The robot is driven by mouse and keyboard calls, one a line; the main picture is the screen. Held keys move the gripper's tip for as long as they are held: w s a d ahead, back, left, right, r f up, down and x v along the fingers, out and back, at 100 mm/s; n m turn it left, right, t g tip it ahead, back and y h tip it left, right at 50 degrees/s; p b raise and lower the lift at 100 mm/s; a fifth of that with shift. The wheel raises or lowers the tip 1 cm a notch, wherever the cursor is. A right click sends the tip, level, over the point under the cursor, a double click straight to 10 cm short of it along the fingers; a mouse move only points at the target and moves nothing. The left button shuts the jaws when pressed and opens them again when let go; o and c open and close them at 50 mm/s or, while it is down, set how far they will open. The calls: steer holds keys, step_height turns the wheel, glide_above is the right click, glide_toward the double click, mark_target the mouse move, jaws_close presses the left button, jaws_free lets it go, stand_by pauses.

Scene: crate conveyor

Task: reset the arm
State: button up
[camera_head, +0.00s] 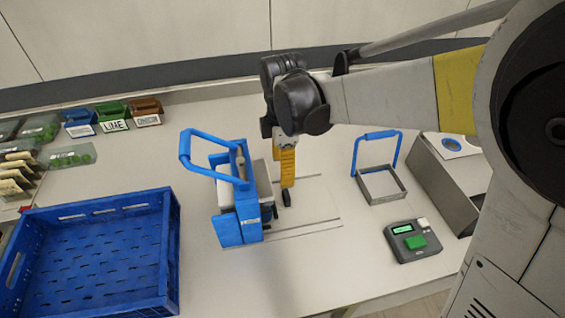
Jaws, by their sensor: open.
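My gripper (281,195) hangs from my arm over the middle of the table, with its yellow part pointing down and dark fingertips below. It is open, and I see nothing held in it. It is just to the right of a blue and grey device with a raised blue handle (226,228). I cannot tell whether the fingers touch that device. My arm reaches in from the right side.
An empty blue crate (172,250) stands at the left front. Small labelled bins (114,116) line the back left. A metal frame with a blue handle (381,186), a grey device with a green button (412,241) and a metal box (440,190) stand at the right.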

steer(key=s+d+r+m+t+b, duration=0.1)
steer(key=s+d+r+m+t, duration=0.1)
steer(key=s+d+m, duration=0.4)
steer(key=s+d+r+m+t, duration=0.3)
steer(key=s+d+m+t, duration=0.2)
steer(key=d+m, duration=0.6)
steer(key=s+m, duration=0.2)
steer(key=m, duration=0.1)
steer(key=shift+s+d+r+b, duration=0.2)
steer(key=shift+d+r+b, duration=0.05)
steer(key=shift+d+b, duration=0.15)
